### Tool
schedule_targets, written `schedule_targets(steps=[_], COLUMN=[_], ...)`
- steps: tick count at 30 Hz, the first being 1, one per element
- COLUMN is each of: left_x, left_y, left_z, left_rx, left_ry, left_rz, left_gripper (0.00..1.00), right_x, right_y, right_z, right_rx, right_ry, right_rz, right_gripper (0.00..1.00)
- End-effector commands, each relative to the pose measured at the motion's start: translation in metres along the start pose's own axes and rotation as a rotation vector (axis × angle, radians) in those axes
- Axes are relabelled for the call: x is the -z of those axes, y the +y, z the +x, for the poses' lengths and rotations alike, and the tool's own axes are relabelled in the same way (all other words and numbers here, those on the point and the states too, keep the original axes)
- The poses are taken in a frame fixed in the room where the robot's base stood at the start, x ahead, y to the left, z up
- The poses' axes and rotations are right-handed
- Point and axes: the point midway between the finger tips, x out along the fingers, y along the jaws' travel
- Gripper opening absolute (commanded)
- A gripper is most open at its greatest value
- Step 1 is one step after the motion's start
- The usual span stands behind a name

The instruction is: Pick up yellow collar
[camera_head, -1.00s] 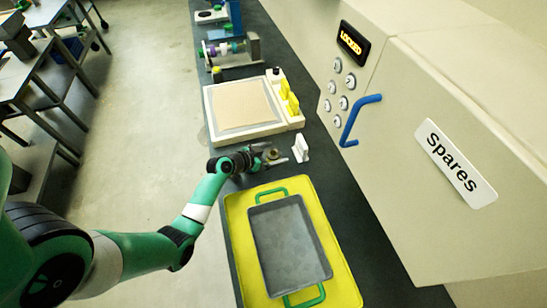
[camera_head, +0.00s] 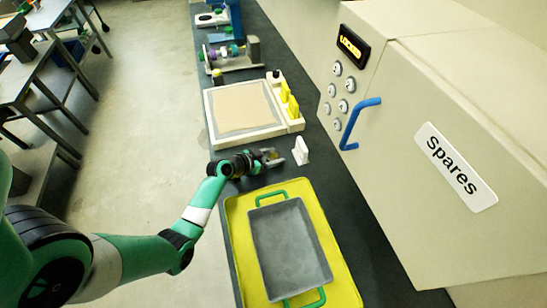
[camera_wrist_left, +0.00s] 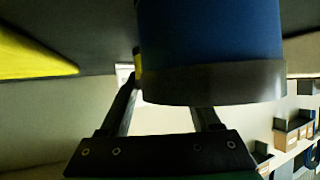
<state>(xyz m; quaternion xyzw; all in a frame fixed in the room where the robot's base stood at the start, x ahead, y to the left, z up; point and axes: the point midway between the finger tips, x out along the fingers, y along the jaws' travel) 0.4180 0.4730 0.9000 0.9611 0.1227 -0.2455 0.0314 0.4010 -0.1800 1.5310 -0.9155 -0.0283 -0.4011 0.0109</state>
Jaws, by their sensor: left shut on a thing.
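My left gripper (camera_head: 270,157) is low over the dark bench, between the white framed board and the yellow mat. It is shut on a small, dull yellow thing at its fingertips, which I take as the yellow collar; the fingers mostly hide it. In the left wrist view my two dark fingers (camera_wrist_left: 165,105) run up behind a large blue cylinder (camera_wrist_left: 210,40) with a dark grey band. A small yellow sliver (camera_wrist_left: 138,64) shows at the cylinder's left edge. I cannot tell how the cylinder and the sliver relate. My right gripper is in neither view.
A white upright bracket (camera_head: 300,151) stands just right of the gripper. A grey tray (camera_head: 290,245) with green handles lies on the yellow mat (camera_head: 237,225) in front. The white framed board (camera_head: 220,135) is behind. A cabinet (camera_head: 400,170) with a blue handle bounds the right.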

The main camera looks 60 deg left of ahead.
Motion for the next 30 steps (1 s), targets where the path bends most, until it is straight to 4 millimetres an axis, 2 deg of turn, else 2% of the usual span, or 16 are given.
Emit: schedule_targets(steps=[5, 9, 11, 17, 18, 21, 24, 30], left_x=[0.011, 0.031, 0.039, 0.076, 0.070, 0.070, 0.071, 0.071], left_y=[0.000, 0.000, 0.008, 0.043, 0.054, 0.075, 0.091, 0.106], left_z=[-0.005, -0.016, -0.028, -0.083, -0.090, -0.111, -0.126, -0.141], left_rx=[0.001, 0.001, -0.001, -0.002, -0.004, -0.004, -0.003, -0.001], left_ry=[0.003, 0.005, 0.002, 0.002, -0.001, 0.000, 0.001, 0.001], left_rz=[0.001, 0.002, 0.003, 0.003, 0.003, 0.003, 0.002, 0.001], left_gripper=[0.00, 0.00, 0.00, 0.00, 0.00, 0.00, 0.00, 0.00], right_x=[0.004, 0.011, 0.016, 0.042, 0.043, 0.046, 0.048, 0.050], right_y=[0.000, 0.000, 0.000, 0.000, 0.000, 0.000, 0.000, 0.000], right_z=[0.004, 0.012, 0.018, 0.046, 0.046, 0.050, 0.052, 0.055], right_rx=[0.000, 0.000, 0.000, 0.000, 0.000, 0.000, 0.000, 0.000], right_ry=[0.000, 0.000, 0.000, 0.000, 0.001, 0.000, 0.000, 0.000], right_rz=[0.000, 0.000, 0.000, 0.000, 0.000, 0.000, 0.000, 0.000], right_gripper=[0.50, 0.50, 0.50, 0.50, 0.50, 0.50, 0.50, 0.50])
